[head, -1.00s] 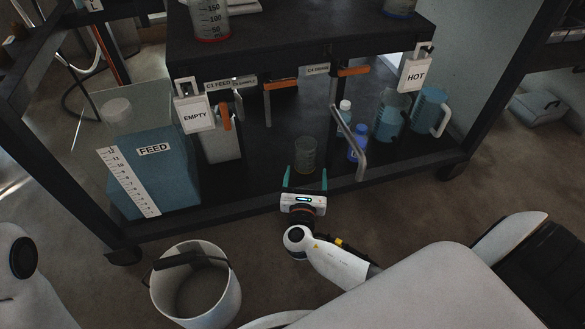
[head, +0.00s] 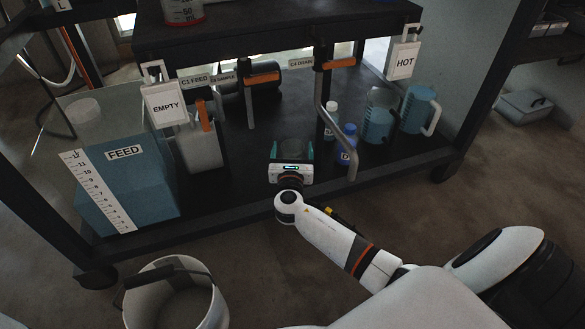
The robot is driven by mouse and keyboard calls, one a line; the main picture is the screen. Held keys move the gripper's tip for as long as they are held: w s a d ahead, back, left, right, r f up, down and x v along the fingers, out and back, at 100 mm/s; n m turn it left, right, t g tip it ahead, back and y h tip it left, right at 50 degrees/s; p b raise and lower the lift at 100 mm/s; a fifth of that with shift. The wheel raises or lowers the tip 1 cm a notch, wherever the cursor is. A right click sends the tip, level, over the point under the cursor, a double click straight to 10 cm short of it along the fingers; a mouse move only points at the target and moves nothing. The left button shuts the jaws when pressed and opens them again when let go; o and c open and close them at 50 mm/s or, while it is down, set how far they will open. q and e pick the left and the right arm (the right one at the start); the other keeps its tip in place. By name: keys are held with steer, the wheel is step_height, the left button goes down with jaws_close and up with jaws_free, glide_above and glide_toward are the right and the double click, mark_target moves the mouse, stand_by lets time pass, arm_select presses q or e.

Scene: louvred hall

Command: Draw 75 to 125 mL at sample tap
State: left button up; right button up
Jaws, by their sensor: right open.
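The small clear beaker (head: 292,146) stands on the dark lower shelf, partly hidden by my right gripper. My right gripper (head: 292,152) is open, with its teal fingers on either side of the beaker; I cannot tell whether they touch it. The tap by the SAMPLE label (head: 224,78) has an orange lever (head: 262,78) set crosswise and a straight spout (head: 250,108) pointing down. The spout is up and left of the beaker. No liquid stream shows. My left gripper is not in view.
The FEED tank (head: 125,185) stands left; a white bucket (head: 217,312) is on the floor.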

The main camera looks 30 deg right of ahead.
steer(key=shift+w+d+r, duration=0.1)
steer(key=shift+w+d, duration=0.2)
steer(key=shift+w, duration=0.1)
steer(key=c, duration=1.3)
